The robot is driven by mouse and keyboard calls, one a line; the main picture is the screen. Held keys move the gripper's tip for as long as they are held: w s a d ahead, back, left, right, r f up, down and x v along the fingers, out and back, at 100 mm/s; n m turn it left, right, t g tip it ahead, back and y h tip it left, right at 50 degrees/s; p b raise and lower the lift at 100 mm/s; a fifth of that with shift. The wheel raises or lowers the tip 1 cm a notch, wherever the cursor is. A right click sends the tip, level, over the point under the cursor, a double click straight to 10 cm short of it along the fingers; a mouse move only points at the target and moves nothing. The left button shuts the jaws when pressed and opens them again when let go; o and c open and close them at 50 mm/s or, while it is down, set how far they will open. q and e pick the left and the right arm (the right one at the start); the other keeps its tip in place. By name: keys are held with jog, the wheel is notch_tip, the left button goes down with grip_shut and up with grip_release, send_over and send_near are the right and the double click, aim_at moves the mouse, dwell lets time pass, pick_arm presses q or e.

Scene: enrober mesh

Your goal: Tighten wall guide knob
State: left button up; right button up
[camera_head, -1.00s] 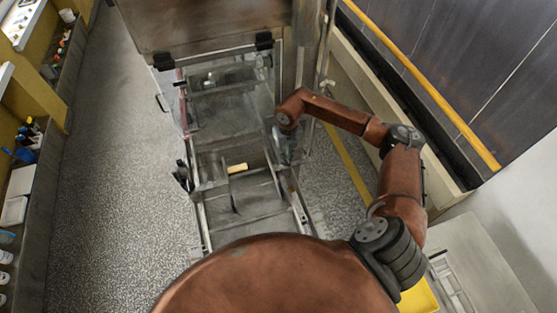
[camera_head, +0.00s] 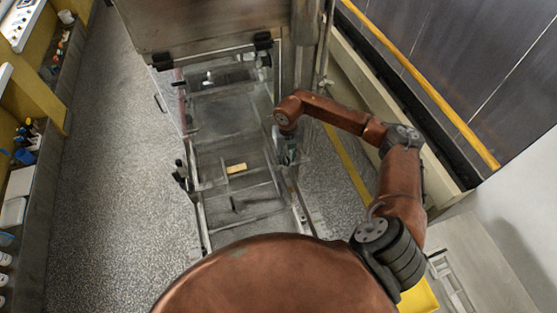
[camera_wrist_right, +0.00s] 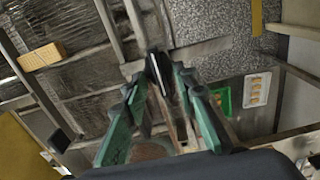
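My right gripper (camera_head: 287,158) hangs at the right side rail of the enrober. In the right wrist view, its two green fingers (camera_wrist_right: 160,82) stand apart, with a gap between their tips. A black knob-like piece (camera_wrist_right: 157,66) shows between and just beyond the fingertips, in line with a metal guide bar. I cannot tell whether either finger touches it. In the head view, my right forearm and wrist hide this spot. My left gripper is not in view.
A small tan block (camera_head: 237,168) lies on the enrober's mesh bed; it also shows in the right wrist view (camera_wrist_right: 42,56). Dark upright fittings (camera_head: 180,170) stand at the left rail. A metal hood (camera_head: 200,35) closes the far end. Speckled floor (camera_head: 110,180) is clear at left.

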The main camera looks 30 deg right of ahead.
aim_at(286, 159)
jog(key=shift+w, duration=0.15)
notch_tip(286, 159, up, 12)
dwell(0.5)
dwell(0.4)
